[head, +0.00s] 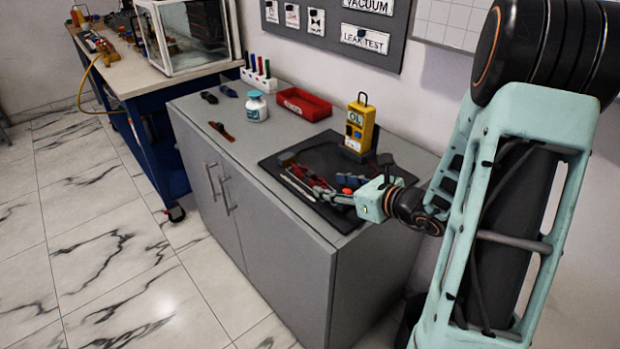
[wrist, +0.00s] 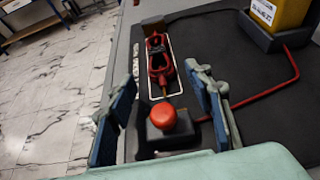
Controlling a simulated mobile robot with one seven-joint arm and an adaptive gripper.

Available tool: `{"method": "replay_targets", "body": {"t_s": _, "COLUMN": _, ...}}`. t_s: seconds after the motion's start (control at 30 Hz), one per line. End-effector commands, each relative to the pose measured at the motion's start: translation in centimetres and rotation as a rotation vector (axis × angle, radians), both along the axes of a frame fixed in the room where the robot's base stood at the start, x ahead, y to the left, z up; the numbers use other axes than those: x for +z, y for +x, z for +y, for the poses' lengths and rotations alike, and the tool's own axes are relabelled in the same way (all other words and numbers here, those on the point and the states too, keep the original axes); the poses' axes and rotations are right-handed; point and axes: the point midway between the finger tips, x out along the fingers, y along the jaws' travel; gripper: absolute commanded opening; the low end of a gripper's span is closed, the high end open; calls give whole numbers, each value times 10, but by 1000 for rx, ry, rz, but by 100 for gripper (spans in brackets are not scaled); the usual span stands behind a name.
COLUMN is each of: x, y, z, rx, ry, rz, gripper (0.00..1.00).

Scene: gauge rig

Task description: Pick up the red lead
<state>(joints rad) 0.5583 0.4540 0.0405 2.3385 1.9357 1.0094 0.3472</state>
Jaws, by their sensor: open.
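The red lead (wrist: 158,62) lies bundled on the dark mat (wrist: 255,130), inside a thin white outline, in the wrist view. In the head view, red parts near my gripper may be the same lead, partly hidden. My gripper (wrist: 162,68) is open, with one blue finger left of the lead's near end and one right of it. Nothing is held between the fingers. I cannot tell how high the fingertips are above the mat. My gripper (head: 322,190) also shows over the mat in the head view.
A red round knob (wrist: 162,118) on a dark block stands close to the fingers. A thin red line or rod (wrist: 265,95) runs right. A yellow gauge (head: 359,126) stands behind. A red tray (head: 303,104) and white jar (head: 256,106) stand farther left on the cabinet.

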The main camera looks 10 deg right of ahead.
Motion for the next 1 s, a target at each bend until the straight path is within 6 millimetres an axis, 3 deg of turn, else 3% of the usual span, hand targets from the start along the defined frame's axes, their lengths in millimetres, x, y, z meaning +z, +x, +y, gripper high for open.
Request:
{"method": "replay_targets", "body": {"t_s": 0.3, "x": -12, "y": 37, "z": 22, "rx": 4, "ry": 0, "rz": 0, "gripper": 47}}
{"method": "replay_targets", "body": {"t_s": 0.6, "x": -13, "y": 41, "z": 23, "rx": 3, "ry": -1, "rz": -1, "gripper": 47}}
{"method": "replay_targets", "body": {"t_s": 1.0, "x": -13, "y": 40, "z": 23, "rx": 3, "ry": -1, "rz": -1, "gripper": 3}}
